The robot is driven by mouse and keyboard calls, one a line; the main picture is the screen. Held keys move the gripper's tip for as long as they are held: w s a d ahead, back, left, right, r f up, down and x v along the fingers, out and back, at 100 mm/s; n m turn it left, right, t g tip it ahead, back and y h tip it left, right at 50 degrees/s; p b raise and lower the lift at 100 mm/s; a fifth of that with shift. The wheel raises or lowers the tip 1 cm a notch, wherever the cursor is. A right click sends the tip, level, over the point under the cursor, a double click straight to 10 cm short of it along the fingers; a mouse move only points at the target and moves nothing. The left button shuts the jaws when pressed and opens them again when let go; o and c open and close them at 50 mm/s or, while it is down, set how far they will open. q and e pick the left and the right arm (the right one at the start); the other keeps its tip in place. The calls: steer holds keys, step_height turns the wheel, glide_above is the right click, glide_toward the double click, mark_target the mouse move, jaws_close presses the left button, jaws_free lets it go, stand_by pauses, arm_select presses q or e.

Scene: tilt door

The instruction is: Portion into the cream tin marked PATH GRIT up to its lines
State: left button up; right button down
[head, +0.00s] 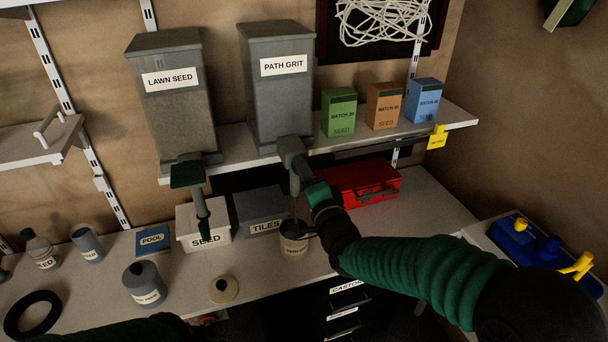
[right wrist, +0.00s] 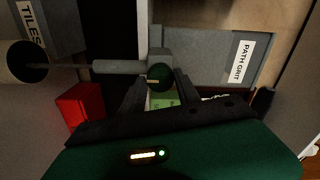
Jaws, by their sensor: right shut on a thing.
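The cream tin (head: 294,247) stands on the bench under the spout of the grey PATH GRIT hopper (head: 282,95). Its small label is hard to read. My right gripper (head: 313,194) is shut on the dark green knob (right wrist: 160,77) of the hopper's tilt door, beside the spout (right wrist: 118,67). A thin dark stream (right wrist: 68,67) runs from the spout to the mouth of the tin (right wrist: 25,62). The level in the tin and its lines cannot be made out. Only a dark green piece of my left arm shows at the bottom edge of the head view; its gripper does not show.
The LAWN SEED hopper (head: 170,100) stands at left. SEED (head: 203,228) and TILES (head: 258,208) boxes and a red box (head: 360,184) sit behind the tin.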

steer(key=c, duration=1.3)
jaws_free()
steer(key=shift+w+d+r, duration=0.1)
steer(key=shift+d, duration=0.05)
steer(key=o, duration=0.4)
steer(key=shift+w, duration=0.1)
steer(key=b+v, duration=0.3)
steer(key=v, duration=1.4)
steer(key=shift+b, duration=0.3)
steer(key=shift+w+f, duration=0.1)
steer(key=shift+f, duration=0.15)
